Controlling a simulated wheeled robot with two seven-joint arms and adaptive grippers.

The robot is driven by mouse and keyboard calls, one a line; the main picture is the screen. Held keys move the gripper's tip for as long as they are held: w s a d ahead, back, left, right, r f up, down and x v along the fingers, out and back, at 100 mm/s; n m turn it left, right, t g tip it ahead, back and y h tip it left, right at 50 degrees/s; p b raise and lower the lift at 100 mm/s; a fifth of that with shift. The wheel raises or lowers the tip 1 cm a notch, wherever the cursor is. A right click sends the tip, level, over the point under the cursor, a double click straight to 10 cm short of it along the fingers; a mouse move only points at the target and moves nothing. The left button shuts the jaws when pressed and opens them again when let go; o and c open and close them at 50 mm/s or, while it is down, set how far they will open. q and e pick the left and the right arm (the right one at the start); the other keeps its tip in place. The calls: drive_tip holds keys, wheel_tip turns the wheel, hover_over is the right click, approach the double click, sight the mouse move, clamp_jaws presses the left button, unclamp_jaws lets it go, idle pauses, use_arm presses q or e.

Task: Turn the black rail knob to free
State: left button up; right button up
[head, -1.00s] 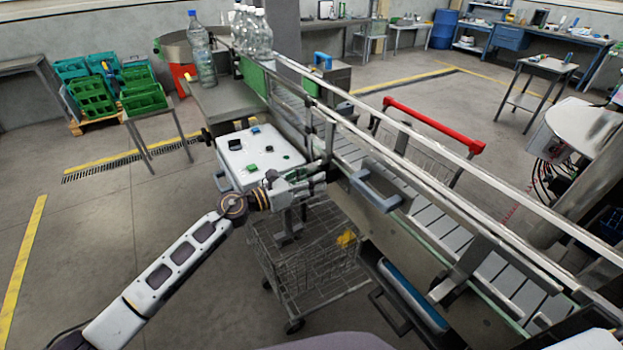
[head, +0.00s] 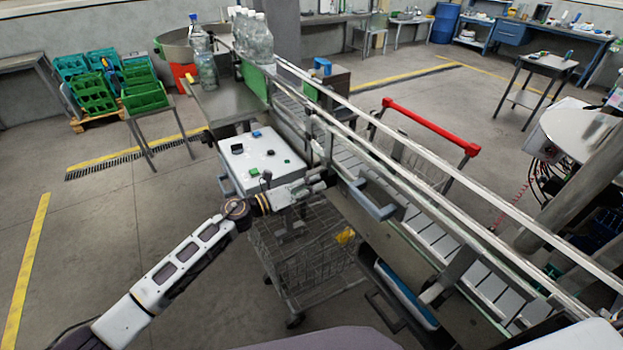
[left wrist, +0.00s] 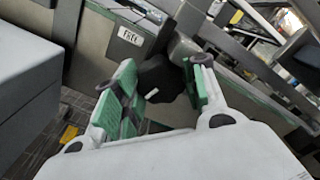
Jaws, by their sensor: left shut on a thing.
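The black rail knob (left wrist: 158,79) shows in the left wrist view, mounted at the conveyor's side rail. My left gripper (left wrist: 168,90) has its green-padded fingers on either side of the knob and is shut on it. A small label (left wrist: 130,36) is fixed on the conveyor side near the knob; its print is too blurred to read surely. In the head view my left gripper (head: 325,180) reaches the conveyor side just right of the white control box. The knob is hidden there by the gripper. My right gripper is not in view.
The conveyor (head: 440,243) with its guard rails runs from back left to front right. A white control box (head: 262,158) stands close beside my left wrist. A wire cart (head: 300,255) sits below the arm. Bottles (head: 255,40) stand at the far end.

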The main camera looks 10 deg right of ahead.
use_arm(q)
drive_tip(key=n+p, duration=0.3)
drive_tip(key=n, duration=0.1)
drive_tip(key=shift+r+n, duration=0.1)
drive_tip(key=shift+n, duration=0.2)
drive_tip(key=shift+n+p, duration=0.45)
drive_tip(key=shift+n, duration=0.45)
drive_tip(key=shift+w+a+n, duration=0.1)
drive_tip(key=shift+n, duration=0.8)
drive_tip(key=n, duration=0.3)
drive_tip(key=shift+n+p, duration=0.3)
drive_tip(key=n, duration=0.2)
drive_tip(key=shift+f+n, duration=0.2)
drive_tip(key=shift+n, duration=0.2)
drive_tip(key=n, duration=0.4)
drive_tip(key=shift+f+n, duration=0.1)
drive_tip(key=shift+n, duration=1.4)
